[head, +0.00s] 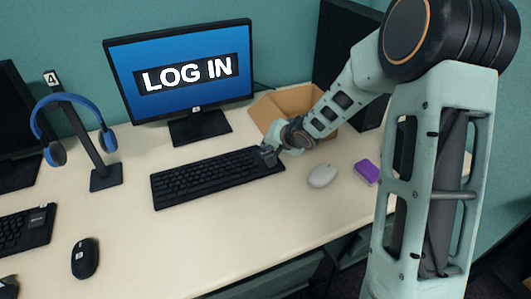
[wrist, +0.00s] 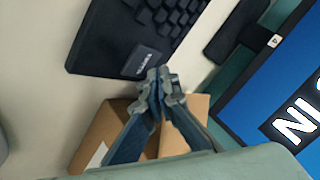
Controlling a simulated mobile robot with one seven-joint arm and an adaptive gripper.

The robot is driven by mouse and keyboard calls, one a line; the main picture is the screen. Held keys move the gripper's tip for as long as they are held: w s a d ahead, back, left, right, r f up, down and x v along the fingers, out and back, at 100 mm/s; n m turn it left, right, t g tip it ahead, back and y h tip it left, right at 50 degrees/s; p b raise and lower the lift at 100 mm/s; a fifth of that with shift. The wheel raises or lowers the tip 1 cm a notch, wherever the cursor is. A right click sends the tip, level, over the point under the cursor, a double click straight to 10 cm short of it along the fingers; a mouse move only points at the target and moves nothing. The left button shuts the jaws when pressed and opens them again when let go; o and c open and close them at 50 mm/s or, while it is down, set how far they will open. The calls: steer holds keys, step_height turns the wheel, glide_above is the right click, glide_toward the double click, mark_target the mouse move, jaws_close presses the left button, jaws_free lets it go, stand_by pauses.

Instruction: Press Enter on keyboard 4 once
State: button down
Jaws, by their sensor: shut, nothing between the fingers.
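A black keyboard (head: 215,178) lies in front of a monitor (head: 185,78) showing LOG IN. A small tag that looks like 4 is on this monitor, also in the wrist view (wrist: 275,41). My gripper (head: 268,153) is shut and empty at the keyboard's right end. In the wrist view the shut fingertips (wrist: 160,80) are beside a large key (wrist: 144,62) at the keyboard's corner; its small white label seems to read ENTER. I cannot tell whether the fingertips touch the keyboard. In the head view my gripper hides this key.
An open cardboard box (head: 275,105) stands just behind my gripper. A white mouse (head: 322,175) and a purple block (head: 367,172) lie to the right. A headset stand (head: 104,177) with blue headphones and a tag 4 stands left. Another keyboard (head: 25,230) and a black mouse (head: 85,258) are front left.

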mark_target(267, 154)
steer(key=shift+f, duration=0.15)
steer(key=shift+f, duration=0.3)
steer(key=shift+f+b, duration=0.4)
steer(key=shift+b, duration=0.1)
stand_by(0.6)
stand_by(0.4)
steer(key=shift+r+p, duration=0.85)
steer(key=shift+p, duration=0.15)
step_height(267, 154, up, 5)
steer(key=p, duration=0.5)
stand_by(0.4)
